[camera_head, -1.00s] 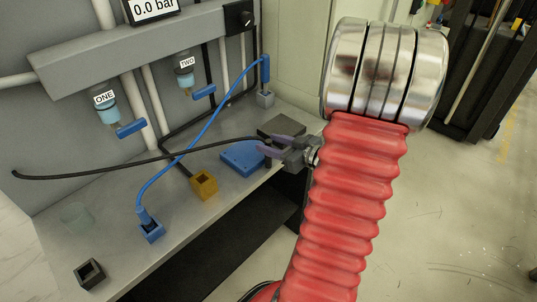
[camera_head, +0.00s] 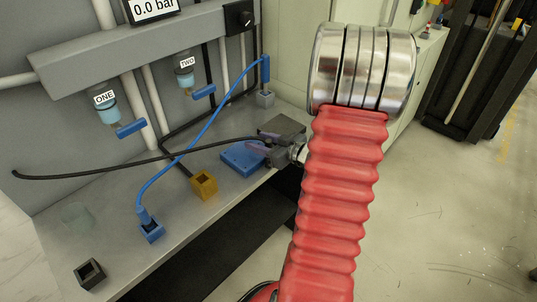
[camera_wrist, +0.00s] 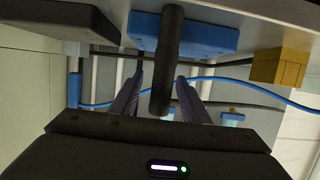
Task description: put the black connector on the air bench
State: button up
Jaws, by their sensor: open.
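A black hose (camera_head: 80,173) crosses the left of the head view, and its right end reaches my gripper (camera_head: 264,149). In the wrist view a thick dark cylinder (camera_wrist: 166,45), which looks like the black connector, stands between the fingers of my gripper (camera_wrist: 160,80). The fingers are apart, one on each side of it, with gaps showing. The connector's end is mostly hidden by the fingers in the head view. The grey air bench (camera_head: 110,232) lies below, and its edge (camera_wrist: 260,12) runs along the top of the wrist view.
A blue block (camera_head: 240,157) is on the bench close to my gripper. A yellow socket (camera_head: 204,185), a blue socket (camera_head: 151,232) with a blue hose (camera_head: 190,150), and a black square socket (camera_head: 90,274) are further left.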

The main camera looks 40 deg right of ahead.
jog(key=shift+c, duration=0.5)
grip_shut()
